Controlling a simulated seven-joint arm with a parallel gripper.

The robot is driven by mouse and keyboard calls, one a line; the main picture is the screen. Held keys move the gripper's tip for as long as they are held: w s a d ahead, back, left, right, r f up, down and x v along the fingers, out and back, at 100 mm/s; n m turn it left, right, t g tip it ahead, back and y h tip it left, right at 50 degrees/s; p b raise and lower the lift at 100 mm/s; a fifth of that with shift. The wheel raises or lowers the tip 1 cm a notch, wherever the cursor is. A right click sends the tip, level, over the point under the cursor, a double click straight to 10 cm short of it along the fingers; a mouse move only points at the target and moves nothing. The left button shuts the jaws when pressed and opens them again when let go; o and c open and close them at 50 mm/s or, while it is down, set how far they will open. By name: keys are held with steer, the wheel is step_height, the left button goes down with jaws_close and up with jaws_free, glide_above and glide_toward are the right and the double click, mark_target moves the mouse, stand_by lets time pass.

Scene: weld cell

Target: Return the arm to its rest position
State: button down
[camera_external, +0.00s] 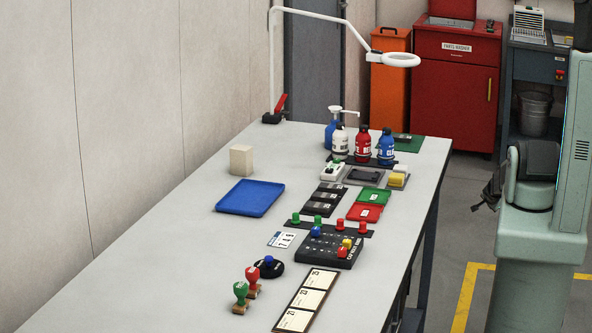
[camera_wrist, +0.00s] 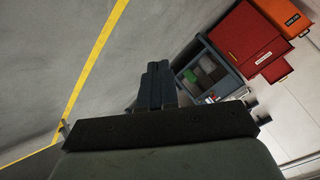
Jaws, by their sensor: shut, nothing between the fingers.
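My gripper (camera_wrist: 158,68) shows in the wrist view with its dark fingers together and nothing between them. Grey floor lies behind the fingers. In the external view my pale green arm stands at the right edge, beside the table. A dark part at its end, which looks like my gripper (camera_external: 487,193), hangs clear of the table's right edge, over the floor. The upper part of the arm is cut off by the frame.
The grey table (camera_external: 190,265) holds bottles, a blue tray (camera_external: 249,197), stamps and a black button box (camera_external: 327,246). A white lamp (camera_external: 400,60) overhangs its far end. A red cabinet (camera_external: 455,85) and orange bin (camera_external: 390,85) stand behind. Yellow lines (camera_wrist: 95,62) mark open floor.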

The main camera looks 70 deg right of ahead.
steer(key=s+a+f+n+g+y, duration=0.1)
steer(key=s+a+f+n+y, duration=0.1)
steer(key=a+f, duration=0.7)
steer(key=w+a+f+n+g+y, duration=0.2)
steer(key=w+a, duration=0.4)
steer(key=a, duration=0.7)
steer(key=w+a+f+n+g+y, duration=0.15)
steer(key=w+a, duration=0.45)
steer(key=a, duration=0.6)
steer(key=s+a+r+n+g+y, duration=0.1)
steer(key=a+n, duration=0.9)
steer(key=a, duration=1)
steer(key=s+a+r+n+g+y, duration=0.1)
steer(key=s+a+r+n+y, duration=0.2)
steer(key=a+n, duration=0.7)
steer(key=shift+a+r+y, duration=0.35)
steer(key=shift+a, duration=5.45)
